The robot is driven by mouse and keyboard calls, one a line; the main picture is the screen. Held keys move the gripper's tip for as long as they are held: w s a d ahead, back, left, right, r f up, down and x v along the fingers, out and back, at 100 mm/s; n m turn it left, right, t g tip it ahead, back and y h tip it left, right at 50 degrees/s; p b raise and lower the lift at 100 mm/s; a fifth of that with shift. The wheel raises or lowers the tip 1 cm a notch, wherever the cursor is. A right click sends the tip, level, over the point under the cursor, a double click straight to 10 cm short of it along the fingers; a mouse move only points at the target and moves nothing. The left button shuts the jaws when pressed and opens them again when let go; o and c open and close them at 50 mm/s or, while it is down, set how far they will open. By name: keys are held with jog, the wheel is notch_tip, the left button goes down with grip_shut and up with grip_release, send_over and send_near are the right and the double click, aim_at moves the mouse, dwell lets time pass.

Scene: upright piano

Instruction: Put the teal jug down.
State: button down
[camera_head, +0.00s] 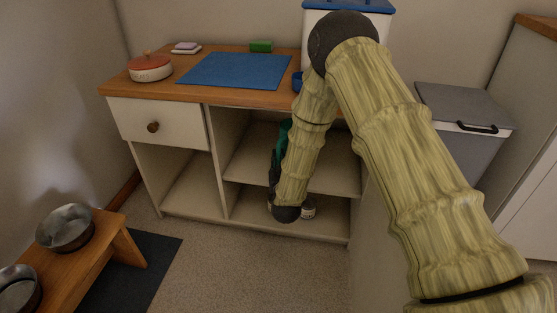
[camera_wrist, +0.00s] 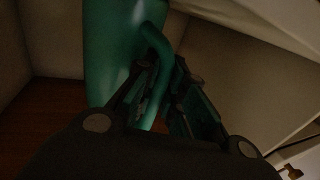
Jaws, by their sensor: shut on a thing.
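The teal jug (camera_wrist: 112,50) stands large in the wrist view, with its handle (camera_wrist: 155,45) toward me. My gripper (camera_wrist: 160,85) is shut on this handle, its dark fingers on either side. In the head view only a teal strip of the jug (camera_head: 285,130) shows, beside my arm at the open shelves of the cabinet. My arm hides most of the jug and gripper there. The jug's base is hidden, and I cannot tell whether it touches a surface.
The wooden cabinet top (camera_head: 222,54) holds a blue mat (camera_head: 235,71), a red-lidded pot (camera_head: 150,68) and a green block (camera_head: 261,46). A grey bin (camera_head: 462,105) stands right. A low bench (camera_head: 95,245) with metal bowls is at left. The lower-left compartment (camera_head: 185,185) looks empty.

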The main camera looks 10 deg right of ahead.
jog(key=c, duration=1.5)
grip_release()
jog(key=shift+r, duration=0.15)
jog(key=s+a+p, duration=0.1)
jog(key=s+p, duration=0.3)
jog(key=s, duration=0.8)
jog(key=shift+a, duration=0.15)
